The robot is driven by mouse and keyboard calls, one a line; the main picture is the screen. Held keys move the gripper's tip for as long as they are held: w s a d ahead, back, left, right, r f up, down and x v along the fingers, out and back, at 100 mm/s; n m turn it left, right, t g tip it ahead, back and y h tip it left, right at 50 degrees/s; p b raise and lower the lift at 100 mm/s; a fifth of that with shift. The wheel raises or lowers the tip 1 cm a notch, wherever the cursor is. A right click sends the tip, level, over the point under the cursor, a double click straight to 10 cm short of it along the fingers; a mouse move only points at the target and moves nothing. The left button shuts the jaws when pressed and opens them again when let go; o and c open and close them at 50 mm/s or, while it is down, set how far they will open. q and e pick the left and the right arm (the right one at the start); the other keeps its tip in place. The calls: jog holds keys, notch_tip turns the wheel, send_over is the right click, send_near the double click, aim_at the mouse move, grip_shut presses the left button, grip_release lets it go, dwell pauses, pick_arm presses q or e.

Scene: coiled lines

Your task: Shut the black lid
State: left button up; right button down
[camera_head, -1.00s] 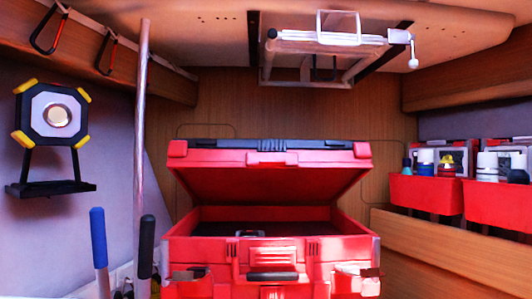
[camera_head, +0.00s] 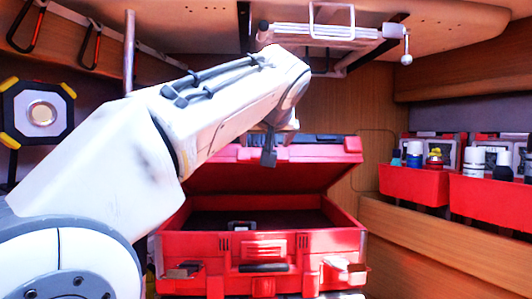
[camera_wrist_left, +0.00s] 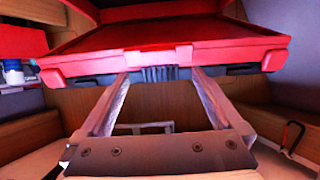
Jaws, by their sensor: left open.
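A red toolbox (camera_head: 205,245) stands open in the middle of the head view. Its hinged lid (camera_head: 325,172) is tilted up; it looks mostly red, with dark grey or black parts along the top. My left arm reaches in from the left, and my left gripper (camera_head: 268,152) is at the lid's front edge. In the left wrist view, which looks upside down, the open fingers (camera_wrist_left: 160,76) point at the lid's edge (camera_wrist_left: 225,55), around its dark ribbed middle part. I cannot tell whether they touch it. My right gripper is out of view.
Red bins (camera_head: 415,184) with bottles stand on the right-hand ledge. A metal rack (camera_head: 325,35) hangs from the ceiling above the lid. A work lamp (camera_head: 40,113) is on the left wall. A small dark item (camera_head: 240,226) lies inside the toolbox.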

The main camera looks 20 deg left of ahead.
pick_arm(q)
jog(key=p+x, duration=0.3)
jog(key=x, duration=0.7)
jog(key=shift+p, duration=0.3)
jog(key=shift+d, duration=0.1)
